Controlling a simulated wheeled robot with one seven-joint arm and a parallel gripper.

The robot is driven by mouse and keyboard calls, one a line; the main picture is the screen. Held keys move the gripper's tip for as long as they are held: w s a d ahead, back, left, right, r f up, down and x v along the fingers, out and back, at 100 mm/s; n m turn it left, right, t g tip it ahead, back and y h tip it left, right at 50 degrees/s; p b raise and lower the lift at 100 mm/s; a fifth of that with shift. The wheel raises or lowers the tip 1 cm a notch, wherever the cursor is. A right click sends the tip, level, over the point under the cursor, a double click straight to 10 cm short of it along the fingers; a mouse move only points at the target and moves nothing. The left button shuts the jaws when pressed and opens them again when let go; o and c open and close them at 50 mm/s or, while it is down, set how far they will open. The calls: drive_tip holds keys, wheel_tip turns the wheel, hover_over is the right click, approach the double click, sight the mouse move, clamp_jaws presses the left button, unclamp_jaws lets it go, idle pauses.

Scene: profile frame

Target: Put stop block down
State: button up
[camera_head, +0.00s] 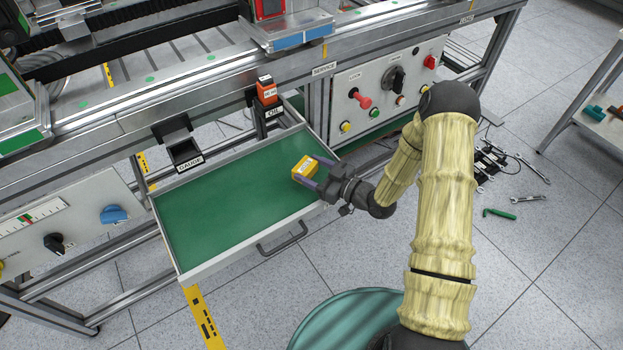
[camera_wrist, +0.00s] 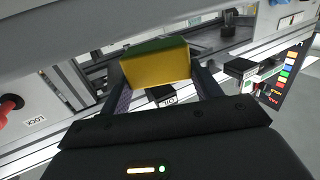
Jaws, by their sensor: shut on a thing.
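The stop block, a small yellow block (camera_head: 304,168), is between the fingers of my gripper (camera_head: 312,172), at the right end of the open green-lined drawer (camera_head: 230,200). In the wrist view the yellow block (camera_wrist: 157,66) sits between the two fingertips of my gripper (camera_wrist: 158,85), and its top face looks green. My gripper is shut on it. I cannot tell whether the block touches the drawer floor or hangs above it.
An orange block (camera_head: 267,90) stands on the OIL holder behind the drawer. The GAUGE holder (camera_head: 183,150) looks empty. The drawer's front handle (camera_head: 283,238) faces me. Tools (camera_head: 500,165) lie on the floor at right. The drawer's left and middle are bare.

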drive_tip(key=shift+f+b, duration=0.4)
drive_tip(key=shift+f, duration=1.45)
drive_tip(key=shift+f, duration=0.25)
drive_tip(key=o, duration=1.1)
drive_tip(key=shift+r, duration=0.1)
